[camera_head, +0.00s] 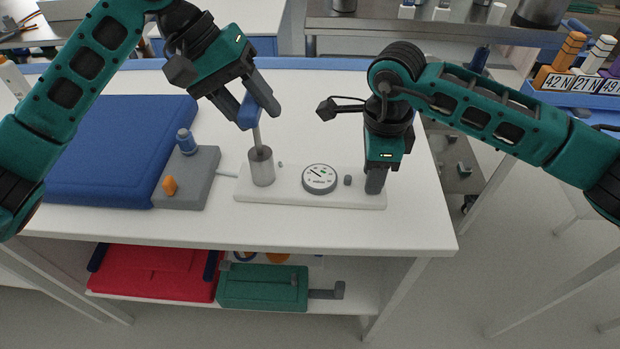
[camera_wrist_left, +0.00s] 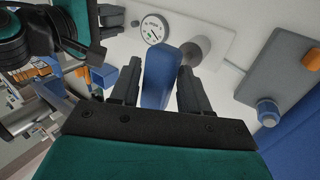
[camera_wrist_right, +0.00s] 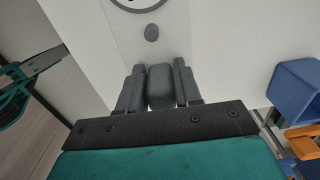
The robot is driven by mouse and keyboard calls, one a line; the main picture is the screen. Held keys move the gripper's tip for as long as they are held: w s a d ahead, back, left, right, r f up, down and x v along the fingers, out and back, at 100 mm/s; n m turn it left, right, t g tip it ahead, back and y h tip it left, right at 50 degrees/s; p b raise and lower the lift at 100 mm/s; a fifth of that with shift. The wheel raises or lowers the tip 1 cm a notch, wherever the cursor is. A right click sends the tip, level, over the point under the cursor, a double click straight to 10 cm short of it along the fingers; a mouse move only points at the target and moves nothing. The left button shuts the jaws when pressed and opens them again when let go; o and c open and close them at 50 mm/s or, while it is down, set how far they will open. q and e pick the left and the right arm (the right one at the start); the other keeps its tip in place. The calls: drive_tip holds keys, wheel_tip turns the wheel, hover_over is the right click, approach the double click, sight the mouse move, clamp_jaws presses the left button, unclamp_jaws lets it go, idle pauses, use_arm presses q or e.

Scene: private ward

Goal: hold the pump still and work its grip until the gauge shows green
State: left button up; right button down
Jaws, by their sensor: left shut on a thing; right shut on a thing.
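The pump has a white base plate (camera_head: 290,196) lying flat on the table, with a grey cylinder (camera_head: 261,167) and a rod rising to a blue grip (camera_head: 249,108). My left gripper (camera_head: 259,106) is shut on the blue grip, which sits between its fingers in the left wrist view (camera_wrist_left: 158,78). The grip stands well above the cylinder. The round gauge (camera_head: 319,179) has a white face with a dark needle and a small green mark; its exact reading is too small to tell. My right gripper (camera_head: 376,182) is shut on a grey post (camera_wrist_right: 160,86) at the base's right end.
A grey box (camera_head: 190,180) with a blue knob and an orange lever stands left of the pump, joined by a pale tube. A blue folded pad (camera_head: 120,150) lies at the table's left. The shelf below holds a red case (camera_head: 155,270) and a green case (camera_head: 262,287).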

sight(259, 136)
use_arm(q)
drive_tip(key=shift+d+r, duration=0.25)
drive_tip(key=shift+r, duration=0.45)
drive_tip(key=shift+s+f, duration=0.1)
drive_tip(key=shift+f, duration=2.4)
